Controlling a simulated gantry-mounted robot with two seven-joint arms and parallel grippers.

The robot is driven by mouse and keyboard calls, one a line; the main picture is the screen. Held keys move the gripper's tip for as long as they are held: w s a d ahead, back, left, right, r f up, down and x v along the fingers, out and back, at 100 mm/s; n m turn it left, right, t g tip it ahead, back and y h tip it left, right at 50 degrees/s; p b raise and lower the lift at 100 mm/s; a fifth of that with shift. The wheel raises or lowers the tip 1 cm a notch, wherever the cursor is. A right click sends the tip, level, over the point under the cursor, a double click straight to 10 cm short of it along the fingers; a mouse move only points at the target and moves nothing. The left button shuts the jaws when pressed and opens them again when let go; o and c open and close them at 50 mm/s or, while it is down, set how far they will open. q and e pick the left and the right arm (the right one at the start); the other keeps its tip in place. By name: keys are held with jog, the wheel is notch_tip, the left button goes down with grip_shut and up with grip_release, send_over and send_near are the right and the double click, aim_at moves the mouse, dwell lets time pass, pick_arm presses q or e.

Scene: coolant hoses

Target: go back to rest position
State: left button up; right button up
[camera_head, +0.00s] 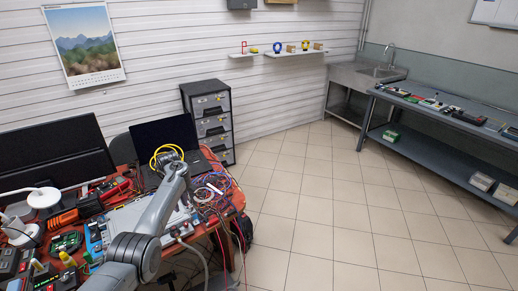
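My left arm reaches in from the lower left over the cluttered red-topped table (232,203). My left gripper (168,158) is at the far end of the arm, in front of the laptop. Its fingers are too small and too hidden by the wrist to tell whether they are open or shut. A yellow looped cable (155,160) shows around the gripper; I cannot tell whether they touch. Blue and red hoses or cables (214,184) lie just right of the gripper and hang over the table's right edge. My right gripper is not in view.
A monitor (50,155), a laptop (165,133), a multimeter (110,187) and a green circuit board (67,241) crowd the table. A drawer cabinet (211,115) stands behind it. A metal workbench (440,125) is at the right. The tiled floor (330,215) between is clear.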

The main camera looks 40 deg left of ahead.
pick_arm(q)
jog(key=s+d+f+m+t+y, duration=0.1)
jog(key=s+d+f+m, duration=0.25)
jog(key=d, duration=0.45)
jog(key=s+d+f+m+y, duration=0.1)
jog(key=s+d+f+m, duration=0.1)
jog(key=d+f+m, duration=0.4)
jog(key=s+d+f+m+t+y, duration=0.1)
jog(key=s+d+f+m, duration=0.2)
jog(key=d, duration=0.6)
jog(key=s+d+r+m+t+h, duration=0.1)
jog(key=s+d+r+m+h, duration=0.15)
jog(key=s+d, duration=0.7)
jog(key=s+d+r+m+h, duration=0.1)
jog(key=s+d+r+m, duration=0.25)
jog(key=s+d, duration=0.6)
notch_tip(320, 180, up, 33)
jog(key=p, duration=3.3)
jog(key=shift+d+m+t, duration=0.3)
jog(key=shift+d+m, duration=0.15)
